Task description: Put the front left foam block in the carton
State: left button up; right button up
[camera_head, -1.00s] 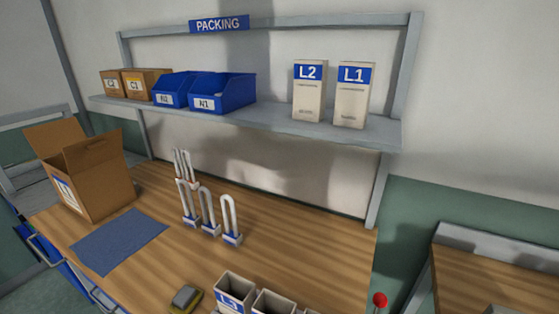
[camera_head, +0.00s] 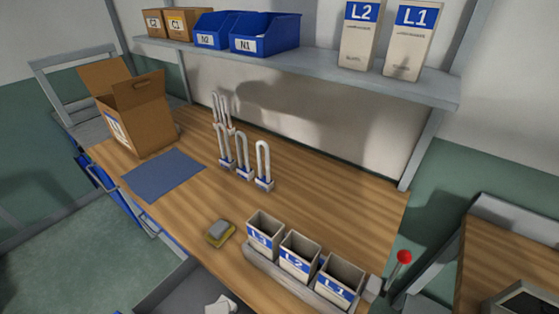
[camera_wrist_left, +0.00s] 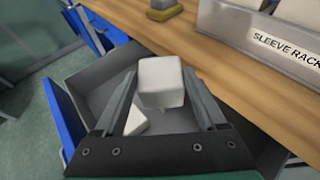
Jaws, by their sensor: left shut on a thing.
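My left gripper (camera_wrist_left: 160,92) is shut on a white foam block (camera_wrist_left: 160,76) in the left wrist view. The block is held between the fingertips over the open grey drawer (camera_wrist_left: 94,78). Another white piece (camera_wrist_left: 136,122) shows lower down in the drawer, partly hidden by the gripper. In the head view, white foam (camera_head: 220,304) shows at the bottom edge by the drawer (camera_head: 165,290); I cannot tell whether it is the held block. The brown carton (camera_head: 150,125) stands with its flaps open at the bench's far left. My right gripper is not in view.
A blue mat (camera_head: 163,175) lies before the carton. A yellow-and-grey pad (camera_head: 220,232) lies near the bench's front edge. The sleeve rack (camera_head: 285,272) holds bins L3, L2 and L1. White looped pieces (camera_head: 242,160) stand mid-bench. A red knob (camera_head: 404,257) rises at right.

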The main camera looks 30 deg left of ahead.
pick_arm(q)
notch_tip(320, 180, up, 33)
jog(key=w+d+n+g+y+p, duration=0.1)
jog(key=w+d+n+y+p, duration=0.1)
jog(key=p, duration=3.3)
jog(key=shift+d+r+g, duration=0.2)
jog(key=shift+d+g, duration=0.1)
jog(key=shift+g, duration=0.1)
jog(key=shift+w, duration=0.1)
